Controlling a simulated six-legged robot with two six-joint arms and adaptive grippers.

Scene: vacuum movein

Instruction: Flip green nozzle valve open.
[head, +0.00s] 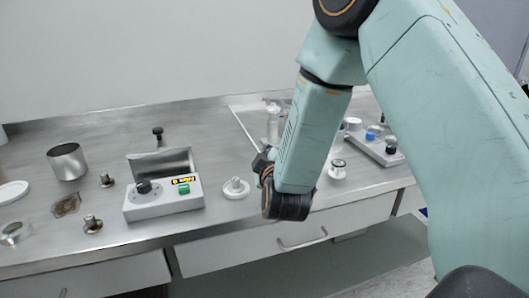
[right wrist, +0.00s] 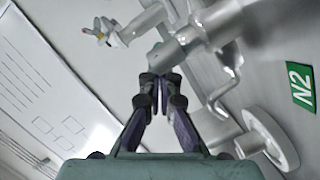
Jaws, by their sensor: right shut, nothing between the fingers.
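Silvery pipework (right wrist: 215,30) with several branches and a round flange (right wrist: 268,140) fills the right of the right wrist view. A branch ends in a dull grey-green tip (right wrist: 156,52) just beyond my right gripper (right wrist: 160,84). I cannot tell for sure which part is the green nozzle valve, or whether the fingers touch it. My right gripper is shut and empty. In the head view, my right gripper (head: 263,163) is low over the bench, partly hidden by my own arm. My left gripper is not in view.
A steel bench (head: 225,140) holds a control box (head: 163,205) with a black knob and green switch, a metal cup (head: 67,161), a small white-based fitting (head: 236,188) and another control box (head: 375,145) at right. Several small metal parts lie at left. Drawers (head: 290,238) are below.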

